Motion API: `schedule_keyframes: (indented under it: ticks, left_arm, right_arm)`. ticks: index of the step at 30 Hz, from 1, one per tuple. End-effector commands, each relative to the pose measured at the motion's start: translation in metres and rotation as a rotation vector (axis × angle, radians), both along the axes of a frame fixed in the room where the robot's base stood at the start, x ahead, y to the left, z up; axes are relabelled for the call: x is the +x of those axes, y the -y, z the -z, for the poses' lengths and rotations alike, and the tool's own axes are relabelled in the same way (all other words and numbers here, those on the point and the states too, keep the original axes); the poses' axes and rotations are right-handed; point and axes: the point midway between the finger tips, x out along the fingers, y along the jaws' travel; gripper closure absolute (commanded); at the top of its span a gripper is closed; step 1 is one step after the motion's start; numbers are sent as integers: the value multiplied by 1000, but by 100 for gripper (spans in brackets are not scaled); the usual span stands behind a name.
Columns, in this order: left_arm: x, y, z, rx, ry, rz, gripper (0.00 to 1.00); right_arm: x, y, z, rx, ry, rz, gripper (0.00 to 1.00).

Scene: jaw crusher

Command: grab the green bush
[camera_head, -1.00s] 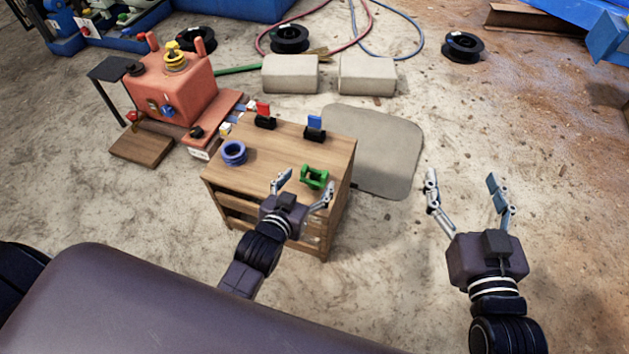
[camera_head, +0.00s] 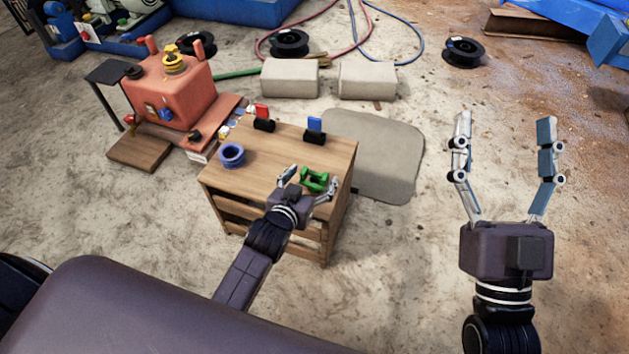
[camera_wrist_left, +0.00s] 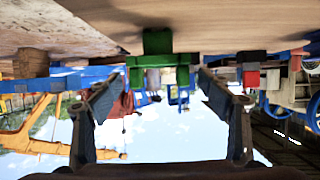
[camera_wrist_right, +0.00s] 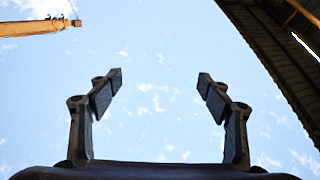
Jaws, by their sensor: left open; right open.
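The green bush (camera_head: 314,180) lies near the front right corner of the wooden table's top (camera_head: 262,160). My left gripper (camera_head: 308,184) is open at the table's front edge, with its fingers on either side of the bush. In the left wrist view, the green bush (camera_wrist_left: 160,64) shows between and just beyond the two open fingertips (camera_wrist_left: 160,84); I cannot tell whether they touch it. My right gripper (camera_head: 503,130) is open and empty, away to the right of the table. In the right wrist view, its open fingers (camera_wrist_right: 159,80) have only sky between them.
A blue ring (camera_head: 232,155) sits at the table's left side. Red (camera_head: 263,118) and blue (camera_head: 315,130) pieces in black holders stand at its back. The orange crusher (camera_head: 172,90) is behind left. Two concrete blocks (camera_head: 290,78) lie behind.

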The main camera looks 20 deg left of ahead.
Motion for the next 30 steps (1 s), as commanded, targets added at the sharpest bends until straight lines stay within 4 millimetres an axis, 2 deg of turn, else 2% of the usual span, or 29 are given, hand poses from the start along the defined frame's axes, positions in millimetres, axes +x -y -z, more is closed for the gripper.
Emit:
schedule_keyframes:
  ticks: [7, 17, 30]
  left_arm:
    - [14, 1, 6, -1, 1, 1, 28]
    - [16, 2, 6, -1, 1, 1, 28]
    - [15, 2, 6, -1, 1, 1, 76]
  right_arm:
    - [-22, 3, -26, 45, 156, -8, 28]
    - [-26, 3, -31, 52, 179, -9, 28]
    - [-26, 3, -30, 51, 177, -9, 28]
